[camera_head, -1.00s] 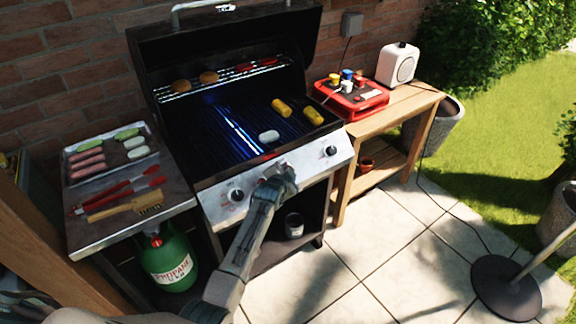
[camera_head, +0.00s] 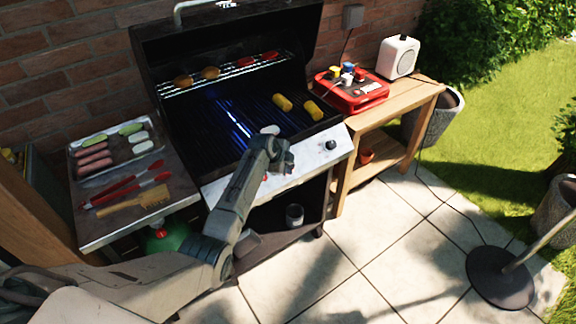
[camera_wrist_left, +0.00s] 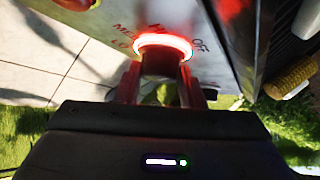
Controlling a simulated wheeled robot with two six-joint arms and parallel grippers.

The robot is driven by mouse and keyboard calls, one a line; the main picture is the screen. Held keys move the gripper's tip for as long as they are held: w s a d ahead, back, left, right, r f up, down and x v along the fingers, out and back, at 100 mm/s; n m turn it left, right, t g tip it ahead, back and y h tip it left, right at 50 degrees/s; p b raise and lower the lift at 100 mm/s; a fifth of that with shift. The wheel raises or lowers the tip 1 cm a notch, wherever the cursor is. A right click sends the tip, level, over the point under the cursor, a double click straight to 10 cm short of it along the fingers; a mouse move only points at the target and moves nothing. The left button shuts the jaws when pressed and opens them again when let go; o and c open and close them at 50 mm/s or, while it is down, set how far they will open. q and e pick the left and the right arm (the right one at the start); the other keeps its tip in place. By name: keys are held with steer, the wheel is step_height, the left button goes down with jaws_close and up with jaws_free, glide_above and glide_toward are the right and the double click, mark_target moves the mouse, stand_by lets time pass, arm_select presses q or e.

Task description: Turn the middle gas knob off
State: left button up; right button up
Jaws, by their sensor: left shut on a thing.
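The grill's steel control panel (camera_head: 306,167) faces me below the open cooking grate. My left gripper (camera_head: 280,156) is at the middle of this panel and hides the middle knob in the head view. In the left wrist view the middle knob (camera_wrist_left: 162,64) sits between the two fingers of my left gripper (camera_wrist_left: 161,78), which are shut on it. A bright red-white ring (camera_wrist_left: 163,42) glows around the knob. MED, LO and OFF marks show beside it. I cannot tell where its pointer stands. The right knob (camera_head: 331,145) is clear; my arm covers the left one. My right gripper is out of view.
Corn cobs (camera_head: 314,110) and other food lie on the grate, with a blue glow at its left. A side shelf (camera_head: 100,232) holds a food tray and utensils. A wooden table (camera_head: 424,90) with a red case stands at right. The paving in front is open.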

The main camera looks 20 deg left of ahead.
arm_select(q)
steer(key=shift+w+m+g+y+b, duration=0.1)
steer(key=shift+m+g+y+b, duration=0.3)
steer(key=shift+m+g, duration=1.15)
steer(key=o, duration=1)
steer(key=shift+a+r, duration=0.1)
steer(key=shift+r, duration=0.45)
steer(key=b+v, duration=0.2)
steer(key=v, duration=0.7)
steer(key=shift+a+r, duration=0.1)
steer(key=shift+r, duration=0.2)
